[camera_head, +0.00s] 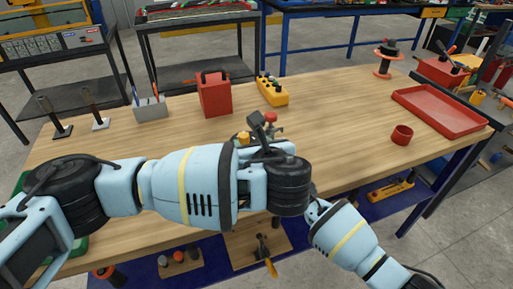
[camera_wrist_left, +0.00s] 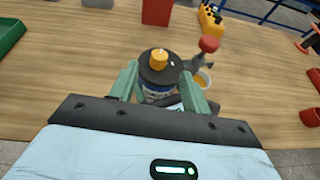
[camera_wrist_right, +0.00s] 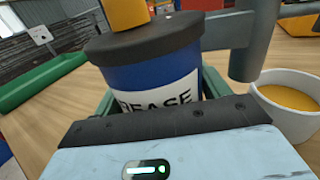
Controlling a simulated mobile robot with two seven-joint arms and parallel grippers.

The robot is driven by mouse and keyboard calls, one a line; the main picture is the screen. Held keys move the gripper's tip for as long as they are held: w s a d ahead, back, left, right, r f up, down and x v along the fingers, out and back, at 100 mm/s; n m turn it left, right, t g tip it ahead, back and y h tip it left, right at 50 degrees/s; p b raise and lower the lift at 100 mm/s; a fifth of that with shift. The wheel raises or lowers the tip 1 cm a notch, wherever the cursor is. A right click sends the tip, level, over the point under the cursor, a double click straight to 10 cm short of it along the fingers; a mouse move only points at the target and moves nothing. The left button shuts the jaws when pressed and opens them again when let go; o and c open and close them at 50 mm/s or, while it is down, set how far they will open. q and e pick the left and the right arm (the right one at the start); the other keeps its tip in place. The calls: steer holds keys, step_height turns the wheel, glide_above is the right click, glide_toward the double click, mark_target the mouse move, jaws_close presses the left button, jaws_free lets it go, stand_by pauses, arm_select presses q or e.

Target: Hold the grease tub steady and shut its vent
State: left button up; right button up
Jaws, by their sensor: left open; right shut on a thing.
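The grease tub is blue with a white label and a black lid; it shows in the right wrist view (camera_wrist_right: 150,75) and from above in the left wrist view (camera_wrist_left: 160,75). A yellow knob (camera_wrist_left: 158,58) stands on its lid; whether this vent is open I cannot tell. My right gripper (camera_wrist_right: 155,100) is shut around the tub's body. My left gripper (camera_wrist_left: 160,78) is open, its fingers on either side of the lid, below the knob. In the head view my left arm hides most of the tub.
A grey tap with a red knob (camera_wrist_left: 208,45) stands beside the tub. A white cup (camera_wrist_right: 295,125) of yellow grease is close to it. A red box (camera_head: 214,96), a yellow button box (camera_head: 272,92) and a red tray (camera_head: 440,112) stand further off. The right table middle is clear.

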arm_select(q)
steer(key=shift+v, duration=1.8)
steer(key=shift+c, duration=0.2)
steer(key=m+t+h, duration=0.2)
steer(key=m+h, duration=0.7)
steer(key=h, duration=0.4)
glide_toward(241, 139)
steer(key=x, duration=1.1)
steer(key=shift+w+d, duration=0.1)
steer(key=shift+w, duration=0.05)
steer(key=shift+c, duration=0.5)
steer(key=shift+f, duration=0.1)
steer(key=c, duration=0.9)
steer(key=shift+o, duration=0.2)
